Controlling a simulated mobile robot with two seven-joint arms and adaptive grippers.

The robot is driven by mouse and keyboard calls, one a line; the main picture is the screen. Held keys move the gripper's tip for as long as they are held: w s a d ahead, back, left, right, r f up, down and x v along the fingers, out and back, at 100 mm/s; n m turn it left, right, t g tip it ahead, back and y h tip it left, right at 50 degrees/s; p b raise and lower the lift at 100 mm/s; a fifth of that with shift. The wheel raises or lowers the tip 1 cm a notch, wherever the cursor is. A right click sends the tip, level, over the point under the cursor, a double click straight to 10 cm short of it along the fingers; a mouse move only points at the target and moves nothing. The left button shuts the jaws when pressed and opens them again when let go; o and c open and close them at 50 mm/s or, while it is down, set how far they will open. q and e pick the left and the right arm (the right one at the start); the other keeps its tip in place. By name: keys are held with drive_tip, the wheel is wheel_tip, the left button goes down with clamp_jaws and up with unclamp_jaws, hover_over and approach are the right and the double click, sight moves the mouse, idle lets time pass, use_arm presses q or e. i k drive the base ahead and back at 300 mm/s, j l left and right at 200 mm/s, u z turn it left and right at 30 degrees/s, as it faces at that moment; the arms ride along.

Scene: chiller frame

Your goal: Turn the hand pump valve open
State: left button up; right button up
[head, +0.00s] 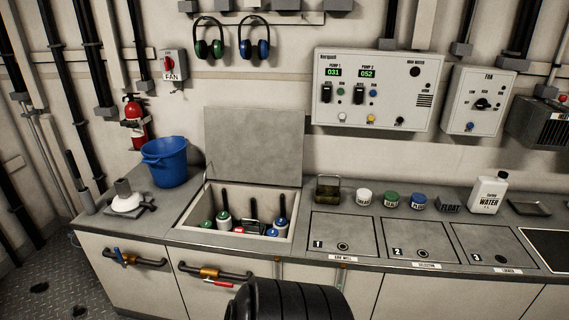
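Two brass valves sit on dark pipes on the cabinet front at lower left. One valve (128,258) has a blue handle (118,255), which stands up across its pipe, tilted. The other valve (208,272) has a red handle (221,283), which lies roughly along its pipe, pointing right. No label shows which one is the hand pump valve. A white-based device with a grey top (126,198), perhaps the hand pump, stands on the counter's left end above the blue-handled valve. Neither of my grippers can be seen in the head view.
An open bin (185,222) in the counter holds several bottle-like items, its lid (254,145) raised. A blue bucket (165,163) stands to its left. Numbered hatches (342,232) lie to the right. A black ribbed cylinder (290,302) blocks the bottom centre. Floor shows at lower left.

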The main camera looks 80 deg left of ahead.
sight(116, 250)
drive_tip(key=u, duration=3.9)
drive_tip(key=i+j+z, duration=0.2)
drive_tip(key=z, duration=0.2)
drive_tip(key=i+j+z, duration=0.1)
drive_tip(key=j+z, duration=0.3)
drive_tip(key=i+j+z, duration=0.1)
drive_tip(key=j+z, duration=0.15)
drive_tip(key=z, duration=0.15)
drive_tip(key=j+z, duration=0.4)
drive_tip(key=i, duration=0.05)
